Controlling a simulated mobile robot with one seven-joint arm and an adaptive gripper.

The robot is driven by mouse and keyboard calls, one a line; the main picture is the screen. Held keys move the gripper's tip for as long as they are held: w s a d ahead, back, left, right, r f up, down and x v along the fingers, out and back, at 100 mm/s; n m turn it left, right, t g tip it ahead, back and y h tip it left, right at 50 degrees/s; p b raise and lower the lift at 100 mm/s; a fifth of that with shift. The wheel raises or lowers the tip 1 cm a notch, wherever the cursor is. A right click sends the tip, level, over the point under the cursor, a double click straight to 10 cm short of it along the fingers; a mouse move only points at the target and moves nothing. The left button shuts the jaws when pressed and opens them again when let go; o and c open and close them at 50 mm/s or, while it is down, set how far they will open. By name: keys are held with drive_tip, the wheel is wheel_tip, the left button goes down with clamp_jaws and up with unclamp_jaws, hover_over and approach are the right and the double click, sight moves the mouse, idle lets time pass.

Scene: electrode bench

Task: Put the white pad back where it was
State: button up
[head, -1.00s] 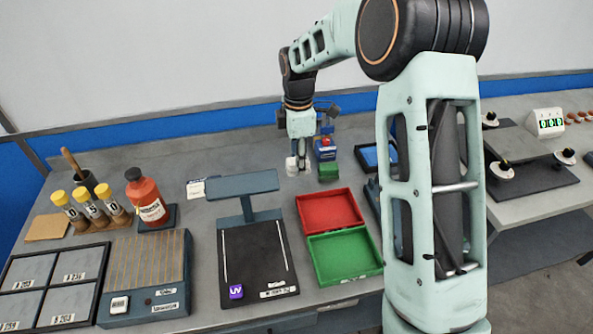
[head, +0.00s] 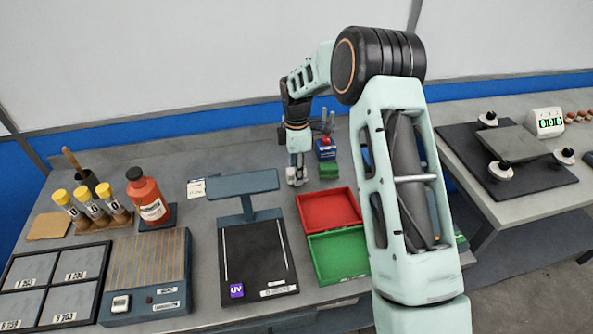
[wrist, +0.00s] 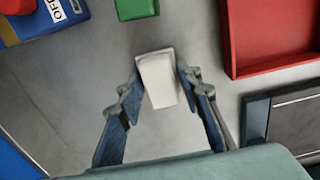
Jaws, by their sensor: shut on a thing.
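The white pad (wrist: 158,82) is a small pale block between the two blue-grey fingers of my gripper (wrist: 160,84) in the wrist view. The fingers are shut on its sides. In the head view my gripper (head: 297,177) points down at the back of the bench, with the pad at its tips mostly hidden by the fingers. It is left of a green block (head: 328,170), which also shows in the wrist view (wrist: 136,8), apart from the pad. I cannot tell whether the pad touches the bench.
A blue box with a red top (head: 326,151) stands behind the green block. A red tray (head: 329,225) and green tray (head: 338,278) lie nearer. A dark stand (head: 255,255), ribbed box (head: 147,300), orange bottle (head: 148,200) and vials are left. Bare bench surrounds the pad.

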drive_tip(key=shift+f, duration=0.2)
drive_tip(key=o, duration=1)
drive_tip(key=shift+r, duration=0.15)
wheel_tip(320, 180, up, 12)
drive_tip(key=shift+r, duration=0.1)
